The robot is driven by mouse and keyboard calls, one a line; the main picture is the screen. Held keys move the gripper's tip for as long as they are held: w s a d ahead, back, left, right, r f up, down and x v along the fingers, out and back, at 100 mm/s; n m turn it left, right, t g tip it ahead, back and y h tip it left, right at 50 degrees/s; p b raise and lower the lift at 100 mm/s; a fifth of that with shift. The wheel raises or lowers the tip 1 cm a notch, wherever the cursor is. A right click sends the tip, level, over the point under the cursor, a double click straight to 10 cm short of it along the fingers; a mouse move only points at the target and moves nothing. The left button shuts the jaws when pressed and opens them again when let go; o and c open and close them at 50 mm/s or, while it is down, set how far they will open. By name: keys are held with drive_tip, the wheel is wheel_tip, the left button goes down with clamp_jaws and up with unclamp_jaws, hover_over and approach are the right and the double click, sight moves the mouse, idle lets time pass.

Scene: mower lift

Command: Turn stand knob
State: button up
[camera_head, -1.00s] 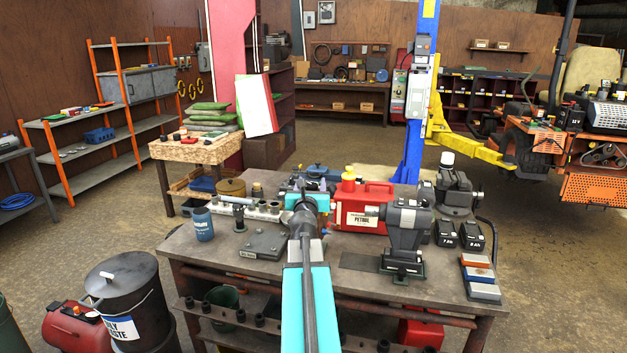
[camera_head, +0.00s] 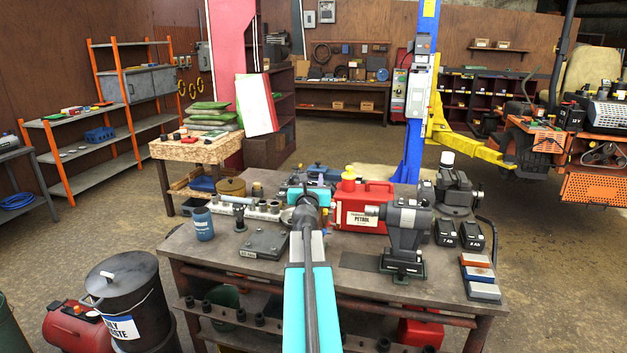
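My gripper (camera_head: 311,186) is at the far end of my teal and grey arm, over the back middle of the workbench (camera_head: 217,255). My own wrist covers most of it, so its fingers and anything between them are hidden. A grey flat-based stand (camera_head: 265,244) with a label on its front edge sits just left of my arm. A short dark post (camera_head: 239,218) stands at its left. I cannot make out a knob clearly; one may be hidden behind my wrist. A grey machine on a dark foot (camera_head: 405,228) stands on the bench to the right.
A red petrol can (camera_head: 364,208) with a yellow cap is close right of my wrist. Black batteries (camera_head: 446,233) and stacked coloured blocks (camera_head: 480,276) are at the right. The front bench edge is mostly clear.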

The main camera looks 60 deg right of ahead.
drive_tip(key=c, duration=0.3)
drive_tip(key=shift+w+d, duration=0.2)
drive_tip(key=shift+a+f, duration=0.15)
drive_tip(key=shift+a, duration=0.05)
drive_tip(key=shift+s+a, duration=0.1)
drive_tip(key=shift+f+m+g+b, duration=0.2)
drive_tip(key=shift+m+g+b, duration=0.2)
drive_tip(key=shift+b, duration=0.9)
